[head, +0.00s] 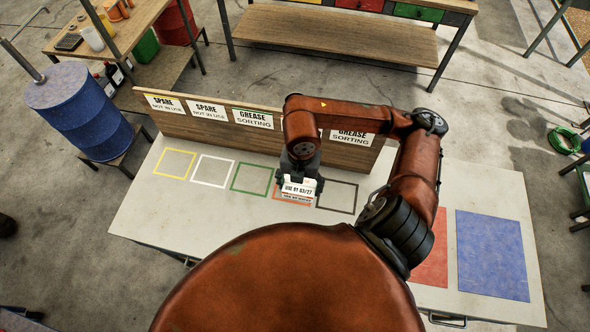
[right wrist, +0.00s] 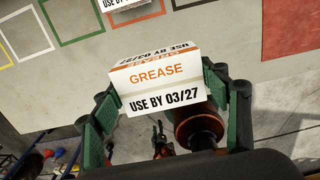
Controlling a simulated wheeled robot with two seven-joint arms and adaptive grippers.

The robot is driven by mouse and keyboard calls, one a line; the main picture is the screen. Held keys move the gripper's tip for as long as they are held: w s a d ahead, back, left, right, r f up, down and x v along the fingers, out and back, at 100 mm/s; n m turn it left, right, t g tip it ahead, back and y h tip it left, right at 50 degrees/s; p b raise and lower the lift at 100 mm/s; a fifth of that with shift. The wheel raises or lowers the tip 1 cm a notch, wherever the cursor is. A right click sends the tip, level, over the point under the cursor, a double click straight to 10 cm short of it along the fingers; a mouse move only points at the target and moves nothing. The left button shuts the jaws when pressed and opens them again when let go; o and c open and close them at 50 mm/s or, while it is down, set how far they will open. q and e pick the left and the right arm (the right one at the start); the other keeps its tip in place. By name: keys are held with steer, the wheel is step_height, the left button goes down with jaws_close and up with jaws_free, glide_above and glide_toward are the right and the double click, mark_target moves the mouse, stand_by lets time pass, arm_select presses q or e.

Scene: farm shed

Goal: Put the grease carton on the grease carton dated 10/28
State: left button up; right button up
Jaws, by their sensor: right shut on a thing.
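My right gripper (head: 300,172) is shut on a white grease carton (head: 298,186). In the right wrist view the held carton (right wrist: 160,84) reads GREASE in orange and USE BY 03/27, between the two green fingers of the gripper (right wrist: 160,78). In the head view the held carton is above the orange-outlined square. A second carton (right wrist: 126,6) with USE BY lettering shows at the top edge of the right wrist view, inside the orange outline; its date is cut off. In the head view the held carton mostly hides that spot. My left gripper is not in view.
The pale table (head: 140,222) has yellow (head: 174,163), white (head: 212,170), green (head: 252,179) and black (head: 337,196) outlined squares, all empty. An upright board (head: 320,158) with SPARE and GREASE SORTING signs stands behind them. Red (head: 430,250) and blue (head: 491,255) mats lie bare at right.

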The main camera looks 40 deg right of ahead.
steer(key=w+d+f+p, duration=0.1)
steer(key=w+d+f, duration=0.1)
steer(key=w+f, duration=0.1)
steer(key=w+d+f+p, duration=0.1)
steer(key=w+d+f, duration=0.1)
steer(key=w+f, duration=0.1)
steer(key=w+d+f+p, duration=0.1)
steer(key=w+d+f, duration=0.2)
steer(key=w, duration=0.1)
steer(key=shift+w+p, duration=0.4)
steer(key=shift+w+d+f, duration=0.15)
steer(key=shift+w+f, duration=0.1)
steer(key=shift+f, duration=0.05)
step_height(320, 180, down, 3)
steer(key=shift+r+p, duration=0.1)
steer(key=shift+p, duration=0.9)
steer(key=shift+f, duration=0.4)
steer(key=o, duration=1.2)
